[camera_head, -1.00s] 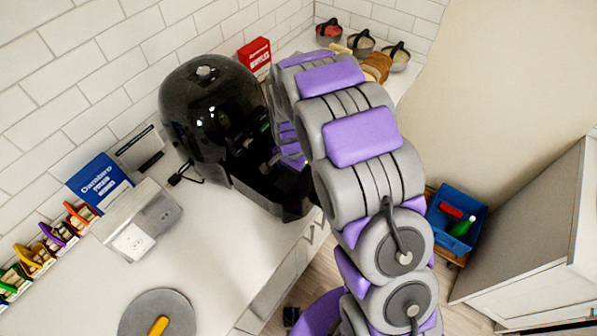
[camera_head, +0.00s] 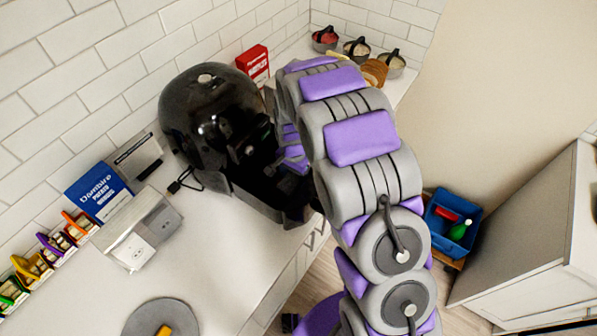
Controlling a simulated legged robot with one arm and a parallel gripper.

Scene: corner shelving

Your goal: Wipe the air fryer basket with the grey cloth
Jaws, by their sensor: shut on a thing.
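The black air fryer (camera_head: 205,105) stands on the white counter against the tiled wall. Its black basket (camera_head: 250,200) is pulled out at the front, with its open top facing up. My arm arches over from the right and its end comes down at the basket. My gripper (camera_head: 271,169) is at the basket's opening, partly hidden by my own arm, and shut on the grey cloth. The cloth itself is hard to make out there, and I cannot tell whether it touches the basket's inside.
A red box (camera_head: 253,64) stands behind the air fryer. Several bowls sit in the far corner. A blue bin (camera_head: 453,220) is low at the right.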

